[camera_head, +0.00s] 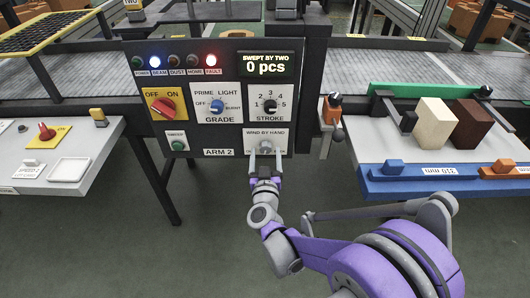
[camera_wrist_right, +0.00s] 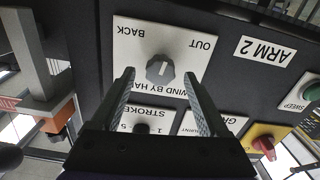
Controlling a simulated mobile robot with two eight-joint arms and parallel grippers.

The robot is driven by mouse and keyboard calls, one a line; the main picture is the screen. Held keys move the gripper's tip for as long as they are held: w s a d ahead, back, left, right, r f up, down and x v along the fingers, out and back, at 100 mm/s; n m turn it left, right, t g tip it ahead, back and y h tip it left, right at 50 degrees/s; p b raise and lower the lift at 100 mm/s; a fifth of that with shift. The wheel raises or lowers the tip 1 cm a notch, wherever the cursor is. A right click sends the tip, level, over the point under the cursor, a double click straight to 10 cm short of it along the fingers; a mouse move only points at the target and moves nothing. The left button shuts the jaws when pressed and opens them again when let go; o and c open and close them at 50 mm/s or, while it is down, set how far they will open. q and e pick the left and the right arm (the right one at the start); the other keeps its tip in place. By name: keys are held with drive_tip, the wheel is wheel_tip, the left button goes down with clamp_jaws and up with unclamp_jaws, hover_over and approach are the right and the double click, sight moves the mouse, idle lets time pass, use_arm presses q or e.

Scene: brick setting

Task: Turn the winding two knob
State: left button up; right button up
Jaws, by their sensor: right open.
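The winding knob (camera_head: 266,146) is a small grey knob on a white plate marked "WIND BY HAND", at the lower right of the dark ARM 2 panel (camera_head: 236,133). In the right wrist view the knob (camera_wrist_right: 160,69) appears upside down, its pale pointer line near vertical, between the words BACK and OUT. My right gripper (camera_head: 266,157) is open in front of the plate, with one finger to each side of the knob. In the wrist view its fingertips (camera_wrist_right: 159,76) flank the knob with gaps on both sides. My left gripper is not in view.
Close by on the panel are the STROKE knob (camera_head: 270,106), GRADE knob (camera_head: 217,107), red OFF/ON switch (camera_head: 164,106) and green SWEEP button (camera_head: 177,145). An orange-and-grey lever (camera_head: 336,120) stands right of the panel, beside a table with blocks.

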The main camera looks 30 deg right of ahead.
drive_tip(key=shift+w+d, duration=0.35)
drive_tip(key=shift+w, duration=0.3)
clamp_jaws()
